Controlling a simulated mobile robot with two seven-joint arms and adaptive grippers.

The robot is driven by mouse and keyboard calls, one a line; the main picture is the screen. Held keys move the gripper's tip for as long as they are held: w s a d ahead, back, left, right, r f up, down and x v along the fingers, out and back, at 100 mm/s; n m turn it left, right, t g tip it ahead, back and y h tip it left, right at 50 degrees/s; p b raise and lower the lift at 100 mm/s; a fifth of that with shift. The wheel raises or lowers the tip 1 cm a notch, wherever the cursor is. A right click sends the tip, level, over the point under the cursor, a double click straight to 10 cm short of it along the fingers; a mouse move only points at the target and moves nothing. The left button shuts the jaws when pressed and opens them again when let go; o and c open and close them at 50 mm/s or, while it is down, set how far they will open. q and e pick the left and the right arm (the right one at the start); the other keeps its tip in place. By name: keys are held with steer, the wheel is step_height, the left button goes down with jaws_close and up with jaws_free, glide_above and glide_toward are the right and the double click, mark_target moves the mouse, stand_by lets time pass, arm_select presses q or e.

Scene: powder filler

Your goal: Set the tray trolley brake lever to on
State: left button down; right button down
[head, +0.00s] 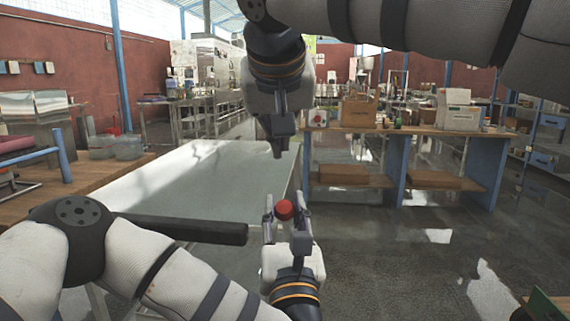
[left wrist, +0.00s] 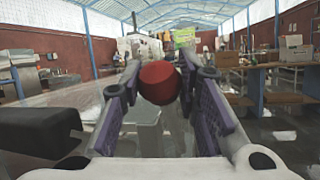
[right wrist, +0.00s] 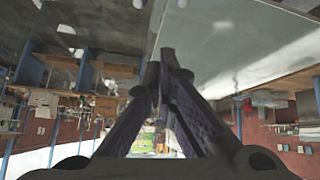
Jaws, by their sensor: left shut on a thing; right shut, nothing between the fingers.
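A red round knob (head: 284,209) sits between the fingers of my left gripper (head: 286,213), which is shut on it. The knob also shows between the fingers in the left wrist view (left wrist: 159,83). No lever shaft shows beneath it, so I cannot tell its setting. A long pale flat top (head: 190,180), possibly the tray trolley, lies beyond and left of my left gripper. My right gripper (head: 277,150) points down above the right side of this top, shut and empty. Its closed fingers also show in the right wrist view (right wrist: 165,80).
A dark bar (head: 190,228) lies just left of my left gripper. A wooden bench (head: 330,129) with blue legs stands at the back right, holding boxes. A wooden table (head: 100,175) is at the left. The grey floor (head: 400,250) at the right is open.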

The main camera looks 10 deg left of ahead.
arm_select(q)
steer(key=shift+f, duration=0.25)
arm_select(e)
steer(key=w+f, duration=0.1)
steer(key=f, duration=0.1)
steer(key=w+f, duration=0.1)
steer(key=f, duration=0.2)
steer(key=w+f, duration=0.1)
steer(key=f, duration=0.2)
steer(key=shift+w+d, duration=0.1)
steer(key=shift+w, duration=0.1)
steer(key=shift+s+d+f, duration=0.1)
steer(key=shift+s+f, duration=0.15)
steer(key=shift+s, duration=0.25)
